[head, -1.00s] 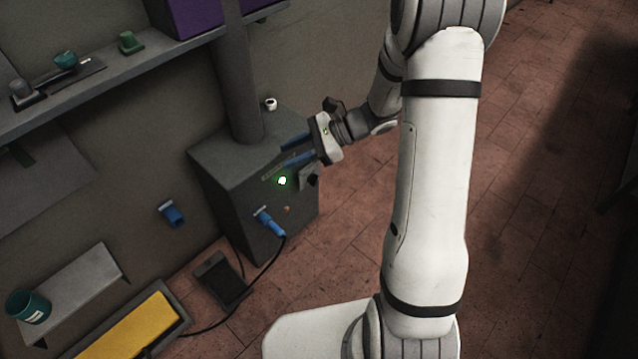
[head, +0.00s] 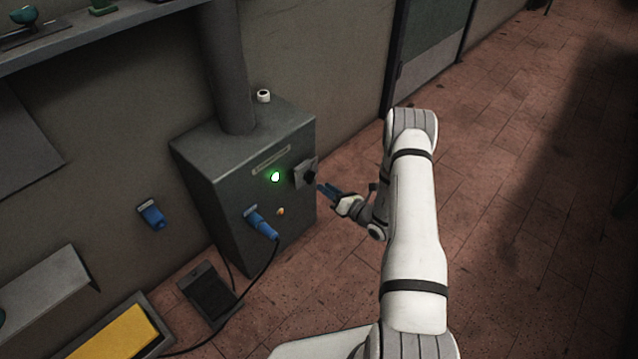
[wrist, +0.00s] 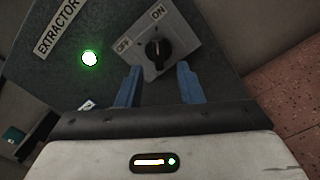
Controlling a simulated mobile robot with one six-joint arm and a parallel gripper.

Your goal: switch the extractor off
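The extractor is a grey box (head: 235,200) against the wall, with a lit green lamp (head: 275,177) on its front. Its rotary switch is a black knob (wrist: 157,50) on a grey plate marked OFF at left and ON at upper right. The knob seems to point roughly up, nearer ON, but its mark is small. The switch plate (head: 300,172) also shows in the head view. My gripper (head: 326,189) is just right of and in front of it. In the wrist view my gripper (wrist: 159,68) has its blue fingers apart and empty, with the knob beyond and between the tips.
A blue plug (head: 262,226) with a black cable sits in the box's front, near a small orange light (head: 281,211). A white cup-like item (head: 263,96) stands on top. A blue wall socket (head: 152,215) is at left. Tiled floor (head: 500,200) at right is clear.

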